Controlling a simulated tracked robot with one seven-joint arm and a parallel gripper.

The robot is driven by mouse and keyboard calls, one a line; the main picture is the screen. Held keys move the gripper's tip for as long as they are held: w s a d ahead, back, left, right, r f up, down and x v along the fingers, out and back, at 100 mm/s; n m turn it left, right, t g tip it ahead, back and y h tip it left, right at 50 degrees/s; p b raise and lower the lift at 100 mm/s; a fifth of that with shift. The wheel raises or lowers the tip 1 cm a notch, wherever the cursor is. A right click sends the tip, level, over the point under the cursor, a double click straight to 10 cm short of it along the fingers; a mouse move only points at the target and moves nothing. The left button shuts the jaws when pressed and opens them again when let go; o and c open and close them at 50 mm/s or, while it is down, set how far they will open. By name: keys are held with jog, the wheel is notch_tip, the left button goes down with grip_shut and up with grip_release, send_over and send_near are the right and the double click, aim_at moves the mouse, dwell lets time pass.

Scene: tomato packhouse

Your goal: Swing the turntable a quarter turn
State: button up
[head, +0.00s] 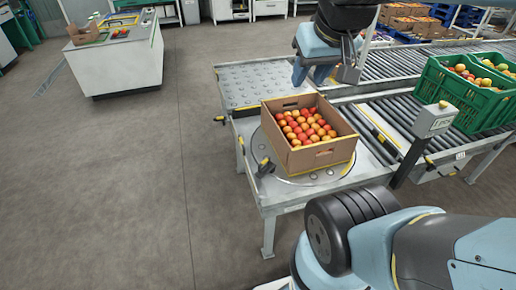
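The turntable (322,179) is a round metal disc set into the near end of the steel conveyor frame. An open cardboard box (322,156) filled with red and orange tomatoes (305,127) sits on it and hides most of the disc. A small black and yellow handle (264,168) stands at the disc's left edge. My gripper (346,74) is at the top of the head view, beyond the box and apart from it. It is small and partly hidden by my wrist, so its opening is unclear.
A ball-top table (252,86) adjoins the turntable at the back. Roller conveyors (391,105) run off to the right, carrying green crates (451,98) of tomatoes. A grey control box (433,120) stands on a post nearby. A white bench (126,66) is far left. The left floor is clear.

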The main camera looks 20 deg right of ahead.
jog(key=w+f+m+g, duration=0.2)
jog(key=w+f+m, duration=0.1)
jog(key=w+f, duration=0.55)
jog(key=w+f+m+g, duration=0.2)
jog(key=w+f+m, duration=0.25)
jog(key=w, duration=0.75)
jog(key=w+f+m, duration=0.1)
jog(key=w+f, duration=0.1)
jog(key=f, duration=1)
jog(key=w+f+m+g, duration=0.1)
jog(key=w+f+m, duration=0.1)
jog(key=f, duration=1.1)
jog(key=w+f+m+g, duration=0.1)
jog(key=w+f, duration=0.2)
jog(key=f, duration=1)
jog(key=shift+w+d+f+m, duration=0.15)
jog(key=shift+w+d+m, duration=0.1)
jog(key=shift+w, duration=0.15)
grip_shut()
jog(key=shift+a, duration=0.1)
